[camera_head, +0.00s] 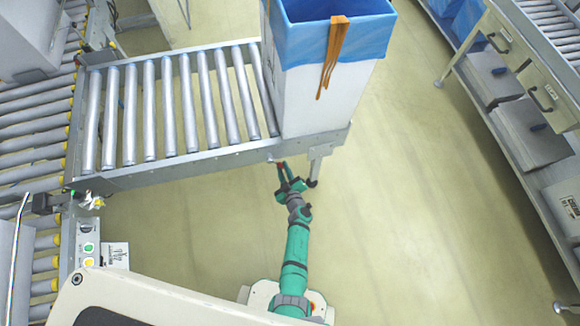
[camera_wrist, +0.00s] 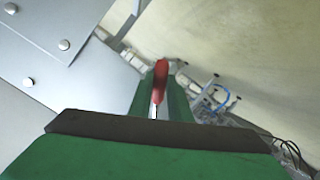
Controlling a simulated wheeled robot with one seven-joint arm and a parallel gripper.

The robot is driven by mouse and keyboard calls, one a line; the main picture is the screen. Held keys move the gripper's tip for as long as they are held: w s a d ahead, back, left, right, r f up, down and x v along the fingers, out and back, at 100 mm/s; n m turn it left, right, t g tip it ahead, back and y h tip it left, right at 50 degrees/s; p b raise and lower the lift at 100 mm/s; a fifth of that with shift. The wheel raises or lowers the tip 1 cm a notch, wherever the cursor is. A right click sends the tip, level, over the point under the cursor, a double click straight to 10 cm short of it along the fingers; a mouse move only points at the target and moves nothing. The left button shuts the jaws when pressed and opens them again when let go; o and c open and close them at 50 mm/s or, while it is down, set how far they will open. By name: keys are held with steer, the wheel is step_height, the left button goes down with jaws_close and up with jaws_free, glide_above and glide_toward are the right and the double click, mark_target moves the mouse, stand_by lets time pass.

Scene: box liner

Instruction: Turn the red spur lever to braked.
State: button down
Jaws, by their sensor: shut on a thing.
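The red spur lever (camera_wrist: 160,76) shows in the wrist view between the tips of my green fingers. My gripper (camera_wrist: 161,95) is shut on it. In the head view my gripper (camera_head: 281,172) is at the front side rail of the short roller spur (camera_head: 190,155), below the white box. A small bit of red (camera_head: 280,165) shows at its fingertips there. The fingers hide most of the lever, and I cannot tell its exact angle or any position marking.
A tall white box (camera_head: 315,100) with a blue liner (camera_head: 330,40) and orange straps (camera_head: 333,55) stands on the spur's right end. A support leg (camera_head: 314,165) is just right of my gripper. Open floor (camera_head: 410,200) lies to the right.

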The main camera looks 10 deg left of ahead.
steer(key=a+m+y, duration=0.1)
steer(key=s+a+m+y, duration=0.1)
steer(key=a+m, duration=0.1)
steer(key=s+a+f+m+g, duration=0.1)
steer(key=m, duration=0.1)
steer(key=shift+s+a+f+y, duration=0.1)
steer(key=shift+a+y, duration=0.15)
steer(key=shift+y, duration=0.15)
stand_by(0.5)
steer(key=c, duration=1.6)
jaws_free()
steer(key=shift+c, duration=0.2)
steer(key=v, duration=1)
steer(key=shift+s+d, duration=0.2)
steer(key=shift+s, duration=0.05)
steer(key=shift+d, duration=0.1)
steer(key=shift+s, duration=0.1)
